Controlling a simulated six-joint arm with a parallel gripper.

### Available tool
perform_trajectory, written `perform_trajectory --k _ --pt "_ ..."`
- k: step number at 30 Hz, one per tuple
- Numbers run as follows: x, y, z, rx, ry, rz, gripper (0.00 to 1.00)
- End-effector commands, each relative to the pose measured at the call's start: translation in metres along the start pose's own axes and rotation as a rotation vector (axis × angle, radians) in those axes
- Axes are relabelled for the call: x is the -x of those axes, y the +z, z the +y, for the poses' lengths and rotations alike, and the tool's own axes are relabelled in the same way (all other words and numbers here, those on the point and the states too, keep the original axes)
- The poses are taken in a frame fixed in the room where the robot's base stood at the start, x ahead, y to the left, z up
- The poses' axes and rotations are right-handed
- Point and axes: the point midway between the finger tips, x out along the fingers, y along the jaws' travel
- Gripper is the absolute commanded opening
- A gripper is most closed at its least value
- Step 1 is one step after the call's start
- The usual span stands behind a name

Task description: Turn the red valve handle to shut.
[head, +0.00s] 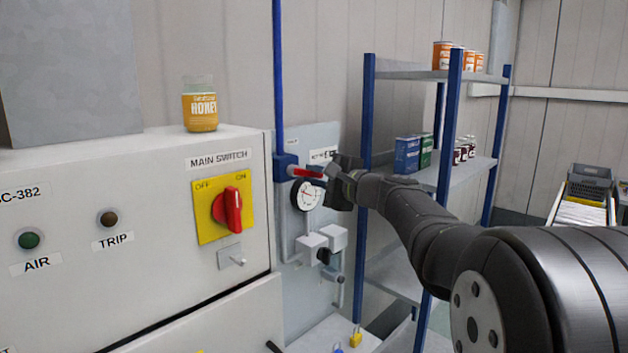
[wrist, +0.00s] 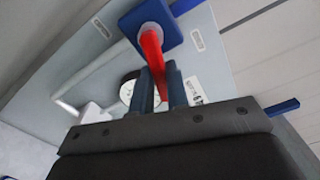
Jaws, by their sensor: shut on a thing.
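The red valve handle (head: 306,173) sticks out to the right from a blue valve body (head: 285,167) on a blue pipe, on a grey wall panel. In the head view it lies close to level, across the pipe's line. My gripper (head: 335,180) comes from the right and is shut on the handle's outer end. In the wrist view the red handle (wrist: 152,50) runs from the blue valve body (wrist: 152,25) down between the two fingers (wrist: 160,90). The fingers hide part of the handle's outer end.
A round gauge (head: 307,195) sits just below the handle. A cabinet with a red main switch (head: 229,209) and a honey jar (head: 200,106) on top stands to the left. A blue-post shelf (head: 420,75) with tins and boxes stands behind my arm.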

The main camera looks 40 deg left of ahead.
Motion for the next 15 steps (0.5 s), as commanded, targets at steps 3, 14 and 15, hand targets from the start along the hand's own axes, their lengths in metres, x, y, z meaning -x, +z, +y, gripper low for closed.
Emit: perform_trajectory --k 3,14,15 --pt "0.0002 0.0001 -0.0035 0.09 0.0 0.0 0.0" --pt "0.0002 0.0013 -0.01 0.268 0.0 0.0 0.0" --pt "0.0002 0.0014 -0.0104 0.278 0.0 0.0 0.0"
